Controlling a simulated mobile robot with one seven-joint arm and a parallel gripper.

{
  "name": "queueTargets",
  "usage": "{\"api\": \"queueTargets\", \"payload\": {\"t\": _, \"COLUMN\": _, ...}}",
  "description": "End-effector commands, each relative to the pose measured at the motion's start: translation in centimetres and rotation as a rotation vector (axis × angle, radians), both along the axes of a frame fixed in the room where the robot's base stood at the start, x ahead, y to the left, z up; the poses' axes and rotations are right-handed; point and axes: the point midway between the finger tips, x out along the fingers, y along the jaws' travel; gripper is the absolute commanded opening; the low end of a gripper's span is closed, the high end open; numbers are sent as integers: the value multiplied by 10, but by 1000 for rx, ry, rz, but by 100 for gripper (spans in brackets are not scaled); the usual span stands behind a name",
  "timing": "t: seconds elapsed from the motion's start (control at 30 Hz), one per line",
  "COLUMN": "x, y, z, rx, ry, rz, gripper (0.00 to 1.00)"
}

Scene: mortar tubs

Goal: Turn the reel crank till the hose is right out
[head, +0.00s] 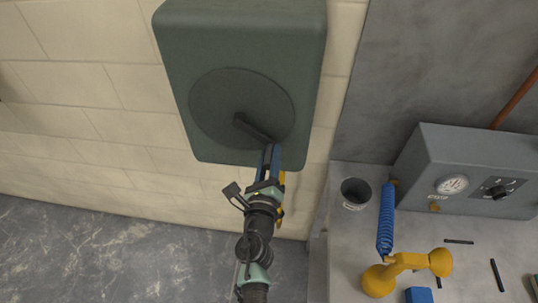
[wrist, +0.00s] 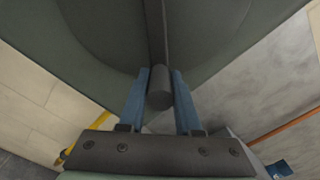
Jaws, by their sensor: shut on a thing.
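The reel (head: 245,40) is a grey-green box on the block wall, with a round dark disc (head: 215,105) on its face. A dark crank arm (head: 252,127) runs from the disc's middle down to the right. My gripper (head: 270,153) is at its outer end, its blue fingers shut on the crank handle. In the wrist view the dark round handle (wrist: 160,92) sits between the two fingers. A bit of yellow hose (head: 282,183) shows below the reel, partly hidden behind my gripper. How much hose is out cannot be seen.
At right, a grey bench (head: 342,255) holds a dark cup (head: 356,192), a blue coiled line (head: 386,220), a yellow tool (head: 405,265) and a grey box (head: 465,165) with a gauge and knob. The floor (head: 110,250) at lower left is clear.

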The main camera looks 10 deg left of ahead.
Motion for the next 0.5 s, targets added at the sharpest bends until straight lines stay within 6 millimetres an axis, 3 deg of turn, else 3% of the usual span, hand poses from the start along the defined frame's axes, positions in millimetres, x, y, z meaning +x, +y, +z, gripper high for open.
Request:
{"api": "queueTargets", "payload": {"t": 0.2, "x": 1, "y": -1, "z": 1, "rx": -3, "ry": -3, "rz": -2, "gripper": 0}}
{"api": "queueTargets", "payload": {"t": 0.23, "x": 1, "y": -1, "z": 2, "rx": -3, "ry": -3, "rz": -2, "gripper": 38}}
{"api": "queueTargets", "payload": {"t": 0.37, "x": 1, "y": -1, "z": 1, "rx": -1, "ry": -3, "rz": -2, "gripper": 61}}
{"api": "queueTargets", "payload": {"t": 0.5, "x": 0, "y": -1, "z": 1, "rx": -1, "ry": -2, "rz": -1, "gripper": 62}}
